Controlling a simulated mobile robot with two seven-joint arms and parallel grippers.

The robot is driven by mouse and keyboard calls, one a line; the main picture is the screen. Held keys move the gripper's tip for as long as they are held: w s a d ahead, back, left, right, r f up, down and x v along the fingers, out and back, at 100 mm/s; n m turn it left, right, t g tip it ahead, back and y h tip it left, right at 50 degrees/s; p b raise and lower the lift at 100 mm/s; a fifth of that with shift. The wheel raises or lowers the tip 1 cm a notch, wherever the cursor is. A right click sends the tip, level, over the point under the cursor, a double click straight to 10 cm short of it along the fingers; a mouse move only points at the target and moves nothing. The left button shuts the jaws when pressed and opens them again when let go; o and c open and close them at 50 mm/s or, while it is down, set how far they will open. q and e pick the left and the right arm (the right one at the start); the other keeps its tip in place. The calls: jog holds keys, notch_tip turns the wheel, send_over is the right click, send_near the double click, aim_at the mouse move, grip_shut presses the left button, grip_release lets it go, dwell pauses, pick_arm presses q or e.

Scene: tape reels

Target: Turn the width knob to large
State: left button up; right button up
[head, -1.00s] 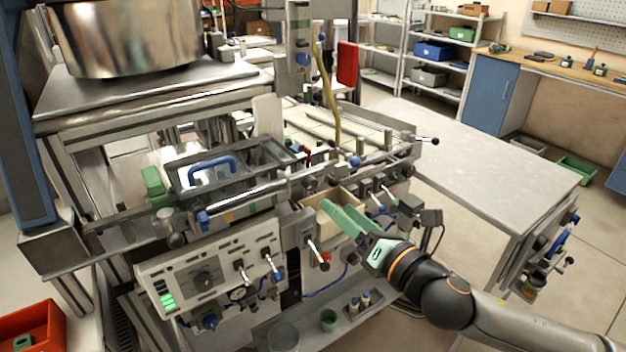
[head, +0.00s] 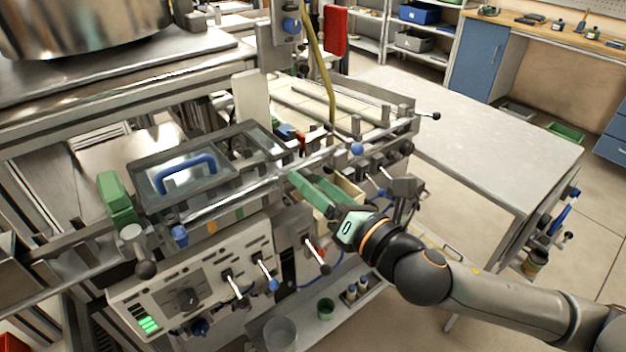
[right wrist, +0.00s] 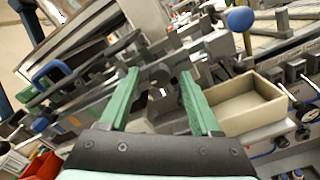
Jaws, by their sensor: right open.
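My right gripper (head: 307,180) has two green fingers, apart and empty, over the front rail of the machine. In the right wrist view the gripper (right wrist: 160,72) points at rails, brackets and dark fittings; nothing lies between its fingers. Black knobs and a blue knob (head: 357,149) sit along the machine right of the gripper; a blue ball knob (right wrist: 240,18) shows at the upper right in the wrist view. No readable label shows which is the width knob. My left gripper is out of view.
A beige open bin (head: 349,190) is partly behind my right gripper; it also shows in the wrist view (right wrist: 262,118). A lidded frame with a blue handle (head: 187,170) lies left of the gripper. Levers (head: 318,256) stick out in front. A bare grey table (head: 480,140) stands right.

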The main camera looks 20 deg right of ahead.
grip_shut()
dwell(0.4)
